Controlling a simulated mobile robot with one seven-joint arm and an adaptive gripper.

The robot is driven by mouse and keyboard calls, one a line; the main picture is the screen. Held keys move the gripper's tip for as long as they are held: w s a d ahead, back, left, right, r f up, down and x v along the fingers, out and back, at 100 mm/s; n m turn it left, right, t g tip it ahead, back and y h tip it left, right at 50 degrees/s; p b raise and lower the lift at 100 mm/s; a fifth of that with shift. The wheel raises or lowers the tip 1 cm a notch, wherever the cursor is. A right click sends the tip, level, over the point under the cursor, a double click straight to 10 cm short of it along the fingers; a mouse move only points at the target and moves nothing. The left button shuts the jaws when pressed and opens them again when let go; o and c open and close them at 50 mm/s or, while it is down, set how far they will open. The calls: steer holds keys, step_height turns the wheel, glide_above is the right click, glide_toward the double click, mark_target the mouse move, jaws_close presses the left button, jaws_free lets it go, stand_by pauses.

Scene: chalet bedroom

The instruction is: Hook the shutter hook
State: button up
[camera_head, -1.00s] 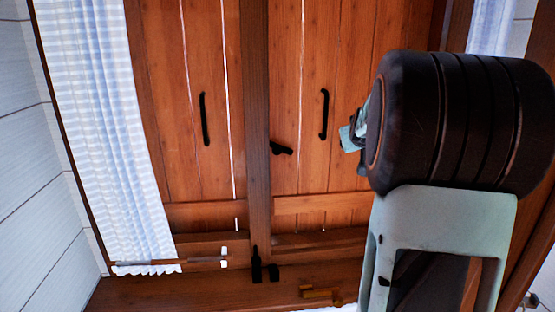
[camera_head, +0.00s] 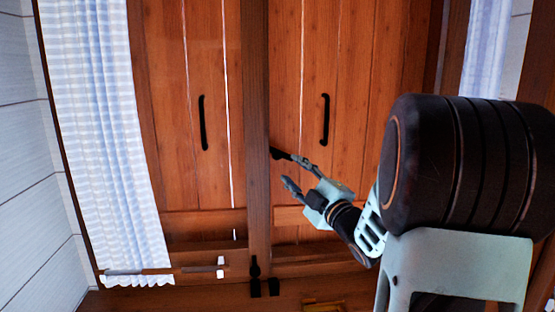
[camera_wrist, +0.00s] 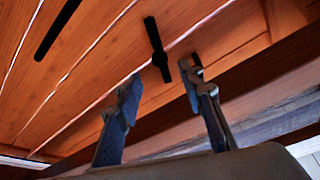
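The small black shutter hook (camera_head: 280,153) is on the right wooden shutter (camera_head: 349,60), beside the central post (camera_head: 257,110). In the wrist view a slim black piece with a thicker lower end, seemingly the hook (camera_wrist: 157,48), shows on the planks above the gap between my fingers. My gripper (camera_head: 296,172) is open, its fingertips just right of and below the hook in the head view. The upper fingertip overlaps or nearly meets the hook's right end; I cannot tell if they touch. In the wrist view my gripper (camera_wrist: 160,95) has nothing visible between its fingers.
Black handles are on the left shutter (camera_head: 203,122) and right shutter (camera_head: 324,119). Another black fitting (camera_head: 256,268) is at the post's foot. A short black piece (camera_wrist: 197,62) is close to my right finger in the wrist view. A striped curtain (camera_head: 100,130) hangs at left.

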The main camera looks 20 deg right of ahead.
mark_target(279, 157)
steer(key=x, duration=1)
steer(key=shift+d, duration=0.1)
steer(key=shift+f, duration=0.1)
jaws_close()
